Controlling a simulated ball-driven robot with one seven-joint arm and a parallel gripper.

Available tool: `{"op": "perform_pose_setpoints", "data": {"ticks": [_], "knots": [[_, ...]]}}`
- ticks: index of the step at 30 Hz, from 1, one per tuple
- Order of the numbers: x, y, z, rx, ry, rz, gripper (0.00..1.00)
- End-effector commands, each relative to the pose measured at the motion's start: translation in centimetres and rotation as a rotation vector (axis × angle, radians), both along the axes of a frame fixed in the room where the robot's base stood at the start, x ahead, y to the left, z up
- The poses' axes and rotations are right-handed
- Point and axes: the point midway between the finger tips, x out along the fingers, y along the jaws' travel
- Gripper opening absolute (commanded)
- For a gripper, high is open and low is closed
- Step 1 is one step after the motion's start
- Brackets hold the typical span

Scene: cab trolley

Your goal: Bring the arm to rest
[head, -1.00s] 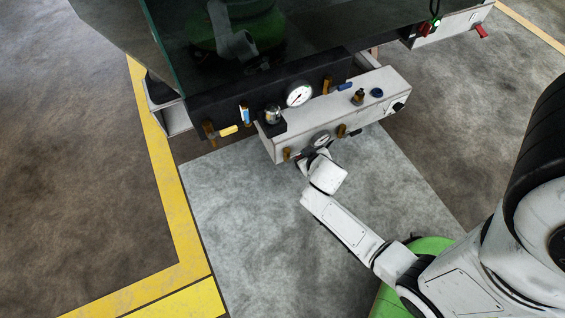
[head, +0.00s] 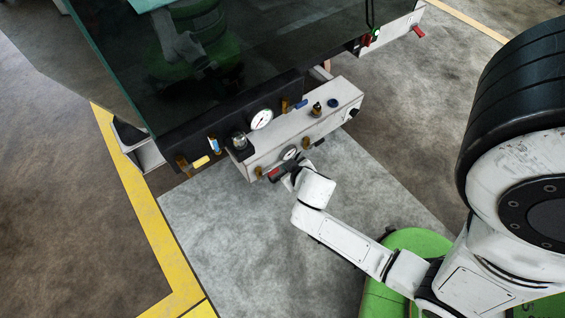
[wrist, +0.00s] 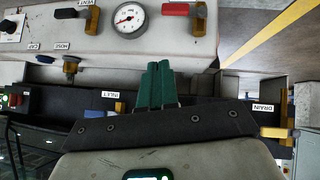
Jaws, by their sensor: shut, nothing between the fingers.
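My arm reaches from the lower right in the head view to the front of a white valve box. My gripper (head: 286,178) is at the box's lower front edge, partly hidden by my wrist. In the wrist view its two green fingers (wrist: 156,86) are together with nothing between them. They point at the gap below a white panel (wrist: 70,40) with a pressure gauge (wrist: 128,18) and a red-handled valve (wrist: 182,10). I cannot tell whether the fingertips touch anything.
The white valve box (head: 318,122) juts out from the trolley under a dark glass pane (head: 215,70). Pale floor (head: 225,230) in front is clear; a yellow line (head: 150,220) runs left.

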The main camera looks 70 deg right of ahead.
Motion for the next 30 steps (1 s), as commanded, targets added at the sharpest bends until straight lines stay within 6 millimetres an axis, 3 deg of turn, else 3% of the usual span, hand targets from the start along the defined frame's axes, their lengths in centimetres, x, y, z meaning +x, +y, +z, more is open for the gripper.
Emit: {"op": "perform_pose_setpoints", "data": {"ticks": [6, 26, 30], "knots": [[-0.8, 0.5, 1.0, 0.001, -0.001, -0.001, 0.00], [-0.8, 0.5, 0.9, 0.001, -0.001, -0.001, 0.00], [-0.5, 1.2, 1.9, 0.021, 0.041, -0.002, 0.00]]}}
